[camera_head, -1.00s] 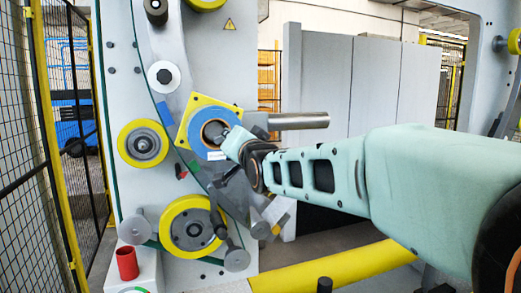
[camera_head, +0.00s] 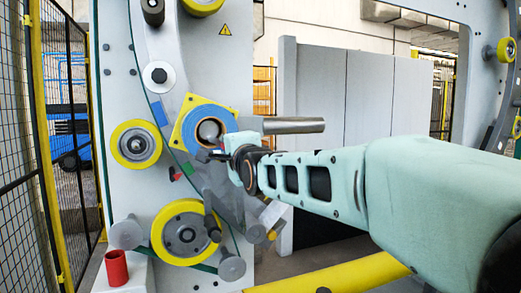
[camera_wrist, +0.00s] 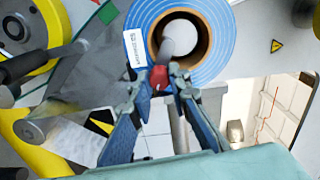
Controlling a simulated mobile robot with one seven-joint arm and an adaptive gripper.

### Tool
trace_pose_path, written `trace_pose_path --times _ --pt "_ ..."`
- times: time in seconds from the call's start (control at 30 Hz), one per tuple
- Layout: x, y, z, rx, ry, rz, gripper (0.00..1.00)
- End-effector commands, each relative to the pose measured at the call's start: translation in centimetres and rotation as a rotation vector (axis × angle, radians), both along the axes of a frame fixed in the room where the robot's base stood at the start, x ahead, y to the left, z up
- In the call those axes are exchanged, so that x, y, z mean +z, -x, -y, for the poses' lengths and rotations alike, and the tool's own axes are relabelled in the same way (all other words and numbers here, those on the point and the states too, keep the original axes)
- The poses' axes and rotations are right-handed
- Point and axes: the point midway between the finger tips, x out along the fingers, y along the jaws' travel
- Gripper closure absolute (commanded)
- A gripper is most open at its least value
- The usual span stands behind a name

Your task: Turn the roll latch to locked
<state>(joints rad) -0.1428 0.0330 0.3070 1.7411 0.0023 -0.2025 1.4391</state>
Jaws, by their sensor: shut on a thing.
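The blue roll (camera_head: 209,126) sits on a yellow square plate (camera_head: 188,118) on the machine's front. In the wrist view the blue roll (camera_wrist: 212,14) fills the top, with a brown core around a pale round spindle end (camera_wrist: 181,36). The roll latch (camera_wrist: 160,78) shows as a grey lever with a red end, running down from the spindle. My gripper (camera_wrist: 160,82) is shut on the red end, one finger on each side. In the head view my gripper (camera_head: 224,155) is at the roll's lower right edge, and the latch is mostly hidden there.
Yellow-rimmed rollers (camera_head: 136,146) and a larger yellow wheel (camera_head: 185,234) are on the machine face at left and below. A grey bar (camera_head: 292,125) sticks out right of the roll. A red cup (camera_head: 117,267) stands at lower left. A yellow rail (camera_head: 335,275) crosses below my arm.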

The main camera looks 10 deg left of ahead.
Motion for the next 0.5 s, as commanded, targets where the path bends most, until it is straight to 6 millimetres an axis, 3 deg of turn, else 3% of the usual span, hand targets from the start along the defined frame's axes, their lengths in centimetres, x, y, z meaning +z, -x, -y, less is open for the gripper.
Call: trace_pose_path --times 0.5 --pt "-0.51 0.12 -0.29 0.003 -0.060 -0.036 1.00"
